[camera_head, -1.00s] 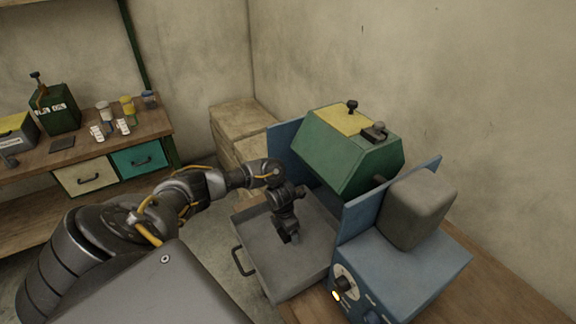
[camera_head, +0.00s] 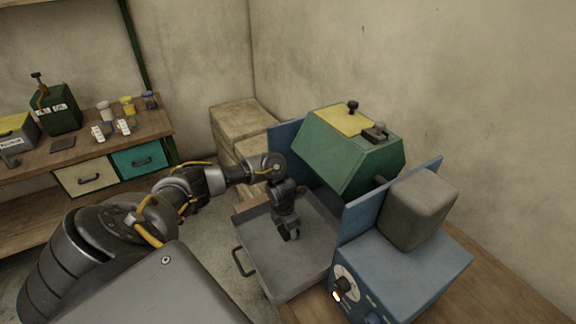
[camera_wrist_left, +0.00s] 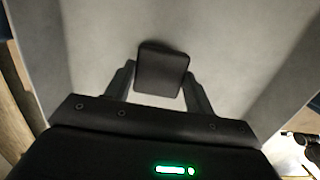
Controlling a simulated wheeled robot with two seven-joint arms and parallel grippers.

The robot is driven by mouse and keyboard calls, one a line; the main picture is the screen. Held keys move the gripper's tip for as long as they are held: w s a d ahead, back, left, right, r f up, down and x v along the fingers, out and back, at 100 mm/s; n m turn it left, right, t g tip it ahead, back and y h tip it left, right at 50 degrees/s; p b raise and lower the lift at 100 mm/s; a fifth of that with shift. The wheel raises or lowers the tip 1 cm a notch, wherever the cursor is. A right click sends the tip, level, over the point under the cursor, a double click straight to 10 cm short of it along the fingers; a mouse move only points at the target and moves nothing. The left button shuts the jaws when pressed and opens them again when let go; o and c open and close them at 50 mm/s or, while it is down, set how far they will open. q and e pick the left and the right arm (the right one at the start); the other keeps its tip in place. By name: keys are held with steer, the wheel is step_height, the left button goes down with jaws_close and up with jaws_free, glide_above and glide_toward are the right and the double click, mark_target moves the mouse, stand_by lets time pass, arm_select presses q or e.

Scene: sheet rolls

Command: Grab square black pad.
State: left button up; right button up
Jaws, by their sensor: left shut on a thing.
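A square black pad (camera_wrist_left: 161,68) with rounded corners shows in the left wrist view, between the two fingers of my left gripper (camera_wrist_left: 160,80). The gripper is shut on it. In the head view my left gripper (camera_head: 291,236) points down into the open grey metal tray (camera_head: 262,262); the pad is too small and dark there to make out clearly. The tray's grey floor lies behind the pad in the wrist view. My right gripper is in neither view.
A green machine housing (camera_head: 345,160) stands behind the tray, and a blue unit (camera_head: 400,275) with a grey block (camera_head: 418,205) stands to its right. A wooden bench at left holds a dark flat square (camera_head: 62,144) and several containers.

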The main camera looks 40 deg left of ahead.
arm_select(q)
steer(key=s+d+r+p, duration=0.2)
steer(key=s+d+r, duration=0.6)
steer(key=s+r, duration=0.3)
steer(key=shift+s+d+r+p, duration=0.15)
steer(key=shift+d+p, duration=0.05)
steer(key=shift+p, duration=0.1)
